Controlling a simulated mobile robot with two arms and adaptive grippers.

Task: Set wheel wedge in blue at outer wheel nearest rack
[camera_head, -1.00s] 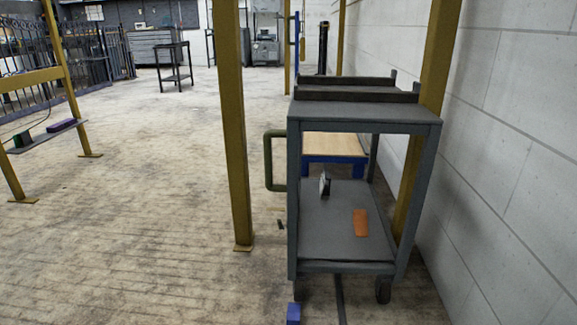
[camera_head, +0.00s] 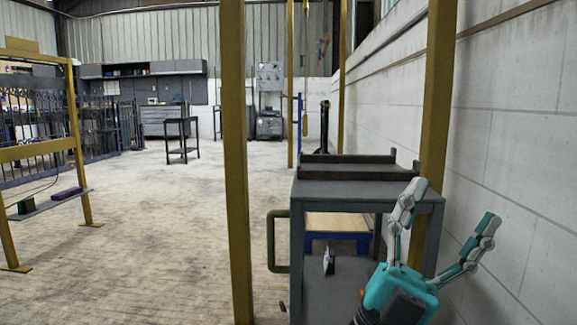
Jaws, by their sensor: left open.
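A grey cart (camera_head: 335,191) stands at the right, by the white block wall. Its wheels are below the picture's lower edge, and no blue wedge shows in the view. My left gripper (camera_head: 451,208) is up in front of the cart's right side, its two fingers spread wide and pointing up, with nothing between them. It covers part of the cart's right post and lower shelf (camera_head: 340,295). My right gripper is not in view.
Yellow posts (camera_head: 234,160) and (camera_head: 436,110) stand left of the cart and at its right side. A green handle (camera_head: 271,243) juts from the cart's left. A small black-and-white item (camera_head: 329,262) sits on the lower shelf. Open floor (camera_head: 160,240) lies to the left.

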